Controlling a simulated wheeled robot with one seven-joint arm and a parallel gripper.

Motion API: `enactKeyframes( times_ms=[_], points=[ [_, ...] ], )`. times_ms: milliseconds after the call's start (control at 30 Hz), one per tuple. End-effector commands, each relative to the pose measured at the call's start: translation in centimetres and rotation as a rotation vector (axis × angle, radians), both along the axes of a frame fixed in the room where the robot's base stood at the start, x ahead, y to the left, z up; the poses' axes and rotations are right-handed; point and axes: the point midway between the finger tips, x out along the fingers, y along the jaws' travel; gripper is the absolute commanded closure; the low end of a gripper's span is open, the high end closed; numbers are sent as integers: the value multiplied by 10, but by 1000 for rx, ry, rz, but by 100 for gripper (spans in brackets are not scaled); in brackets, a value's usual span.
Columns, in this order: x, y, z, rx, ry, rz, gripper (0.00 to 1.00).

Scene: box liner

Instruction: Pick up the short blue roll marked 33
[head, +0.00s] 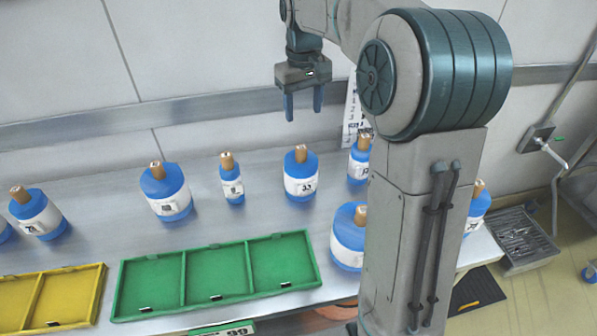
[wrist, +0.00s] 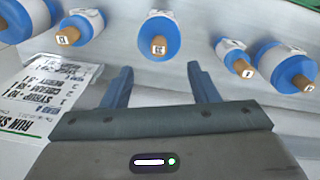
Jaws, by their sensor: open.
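The short blue roll marked 33 (head: 300,187) stands upright on the metal bench, a blue cylinder with a white label band and a brown core sticking up. My gripper (head: 303,106) is open and empty, fingers pointing down, above and apart from the roll. In the wrist view my gripper (wrist: 159,80) has its two fingers spread, with the roll beyond the gap between them.
A slimmer blue roll (head: 233,191) stands to the left, a larger one (head: 169,208) beyond it. Another roll (head: 358,172) and a wide one (head: 346,252) stand to the right. A green tray (head: 183,278) lies in front. A printed sheet (wrist: 45,88) is close by.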

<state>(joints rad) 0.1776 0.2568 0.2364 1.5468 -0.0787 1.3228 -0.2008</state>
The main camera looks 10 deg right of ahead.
Motion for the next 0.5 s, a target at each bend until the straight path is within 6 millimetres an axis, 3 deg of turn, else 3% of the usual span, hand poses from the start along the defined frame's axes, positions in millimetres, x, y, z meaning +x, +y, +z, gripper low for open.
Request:
enactKeyframes(
  times_ms=[100, 267, 500],
  points=[
    [17, -3, -9, 11, 17, 11, 46],
    [24, -5, -18, 15, 26, 18, 46],
    [23, -4, -62, 16, 28, 19, 46]
  ],
)
